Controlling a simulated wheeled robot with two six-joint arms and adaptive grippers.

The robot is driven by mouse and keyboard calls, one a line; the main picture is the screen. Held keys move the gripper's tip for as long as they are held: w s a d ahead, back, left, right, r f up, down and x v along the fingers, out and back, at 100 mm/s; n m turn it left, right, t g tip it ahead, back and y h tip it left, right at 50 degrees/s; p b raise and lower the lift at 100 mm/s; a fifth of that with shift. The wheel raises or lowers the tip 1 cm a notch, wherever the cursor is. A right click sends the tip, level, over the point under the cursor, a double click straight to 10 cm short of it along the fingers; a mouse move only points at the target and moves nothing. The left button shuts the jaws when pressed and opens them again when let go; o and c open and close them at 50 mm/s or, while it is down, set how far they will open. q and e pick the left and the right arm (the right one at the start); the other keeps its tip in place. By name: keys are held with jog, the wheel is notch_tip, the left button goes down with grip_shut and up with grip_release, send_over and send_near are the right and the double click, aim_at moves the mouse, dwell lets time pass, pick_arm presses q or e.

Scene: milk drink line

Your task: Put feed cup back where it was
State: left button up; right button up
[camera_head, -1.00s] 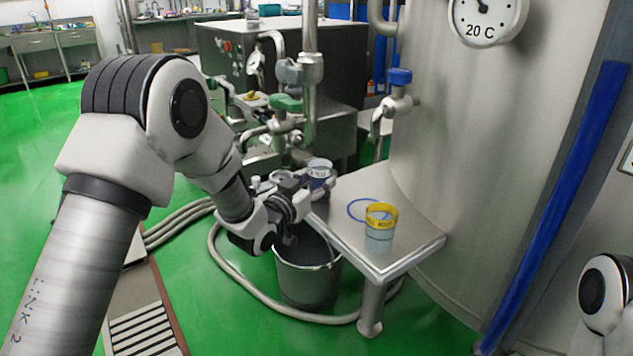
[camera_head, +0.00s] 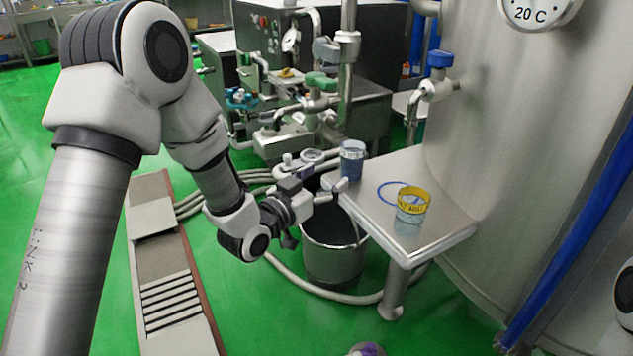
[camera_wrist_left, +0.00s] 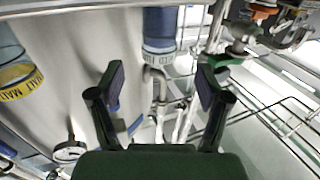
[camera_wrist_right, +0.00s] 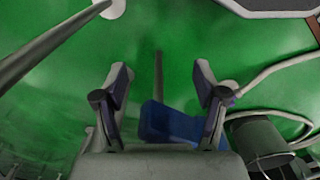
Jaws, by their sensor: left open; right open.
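The blue cup with a white label (camera_head: 352,160) stands upright at the left end of the small steel table (camera_head: 440,232). Its label appears to read FEED; it also shows upside down in the left wrist view (camera_wrist_left: 158,35). A blue ring mark (camera_head: 383,198) lies on the tabletop to its right, empty. A second cup with a yellow malt label (camera_head: 413,197) stands in front of the ring. My left gripper (camera_head: 337,190) is open and empty, just below and in front of the blue cup, apart from it. My right gripper (camera_wrist_right: 161,80) is open and empty over the green floor.
A grey bucket (camera_head: 333,262) stands on the floor below the table's left edge, under my left gripper. The big steel tank (camera_head: 530,130) closes the right side. Pipes and a valve with a blue cap (camera_head: 440,59) are behind. Hoses lie on the floor.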

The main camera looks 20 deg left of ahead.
pick_arm(q)
jog(key=s+f+n+g+y, duration=0.1)
jog(key=s+f+g, duration=0.35)
jog(key=f, duration=0.65)
jog(key=s+f+n+g+y, duration=0.1)
jog(key=s+f+g+y, duration=0.15)
jog(key=s+f, duration=0.55)
jog(key=s+a+f+g, duration=0.1)
jog(key=s+f+g, duration=0.4)
jog(key=s+f, duration=0.4)
jog(key=s+a+f+n+g+y, duration=0.1)
jog(key=s+f+g, duration=0.4)
jog(key=s+f, duration=0.5)
jog(key=s, duration=0.4)
jog(key=shift+s+a+n+g, duration=0.15)
jog(key=shift+s+n+g, duration=0.15)
jog(key=shift+s, duration=0.05)
jog(key=shift+y, duration=0.25)
